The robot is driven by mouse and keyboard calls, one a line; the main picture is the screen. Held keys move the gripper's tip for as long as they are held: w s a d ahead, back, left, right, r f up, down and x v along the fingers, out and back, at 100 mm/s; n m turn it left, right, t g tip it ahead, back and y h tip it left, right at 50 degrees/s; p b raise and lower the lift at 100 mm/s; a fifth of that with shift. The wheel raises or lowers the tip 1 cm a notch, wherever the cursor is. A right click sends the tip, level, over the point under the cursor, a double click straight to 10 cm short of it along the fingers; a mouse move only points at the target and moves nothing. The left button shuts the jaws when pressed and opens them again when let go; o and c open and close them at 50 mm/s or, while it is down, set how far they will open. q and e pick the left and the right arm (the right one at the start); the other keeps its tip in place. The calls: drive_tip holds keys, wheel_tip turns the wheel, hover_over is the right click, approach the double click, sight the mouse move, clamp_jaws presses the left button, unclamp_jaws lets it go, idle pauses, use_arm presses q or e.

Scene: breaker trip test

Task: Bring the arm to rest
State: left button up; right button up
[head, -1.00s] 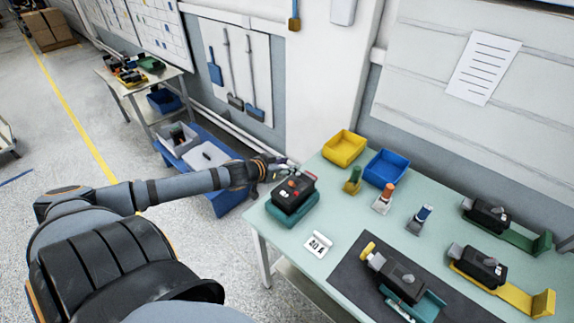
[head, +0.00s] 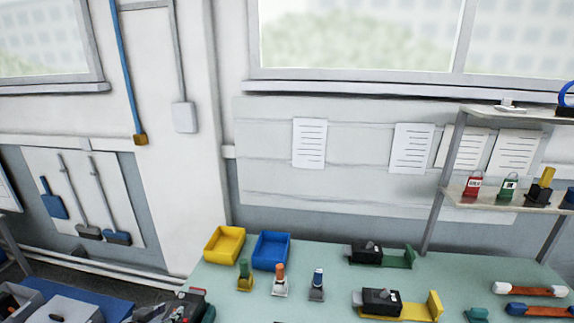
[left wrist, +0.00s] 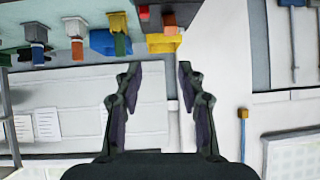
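My left gripper (head: 165,309) shows only at the bottom edge of the head view, left of the black breaker unit with red parts (head: 196,303). In the left wrist view my left gripper (left wrist: 157,72) has its two fingers apart with nothing between them. That picture is upside down, with the bench along its top and the red and black breaker unit (left wrist: 150,12) at the top edge, apart from the fingers. My right gripper is not in view.
The bench (head: 225,285) holds a yellow bin (head: 225,244), a blue bin (head: 271,250), three small coloured-handled tools, and breaker units on green (head: 395,258) and yellow (head: 412,307) holders. A shelf (head: 510,195) stands at right. Grey bins stand at lower left.

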use_arm(q)
drive_tip(key=s+d+f+g, duration=0.35)
drive_tip(key=s+d, duration=0.25)
drive_tip(key=s, duration=0.3)
drive_tip(key=s+d+f+g, duration=0.2)
drive_tip(key=s+d+g, duration=0.3)
drive_tip(key=s, duration=0.5)
wheel_tip(320, 180, down, 32)
drive_tip(key=s+a+b, duration=0.2)
drive_tip(key=s+b, duration=0.1)
drive_tip(key=b, duration=0.2)
drive_tip(key=s+a+f+g+b, duration=0.1)
drive_tip(key=s+f+b, duration=0.2)
drive_tip(key=s+f, duration=1.4)
drive_tip(key=shift+s+a+f+y, duration=0.15)
drive_tip(key=shift+s+f+y, duration=0.25)
drive_tip(key=shift+f, duration=0.1)
drive_tip(key=shift+w, duration=0.1)
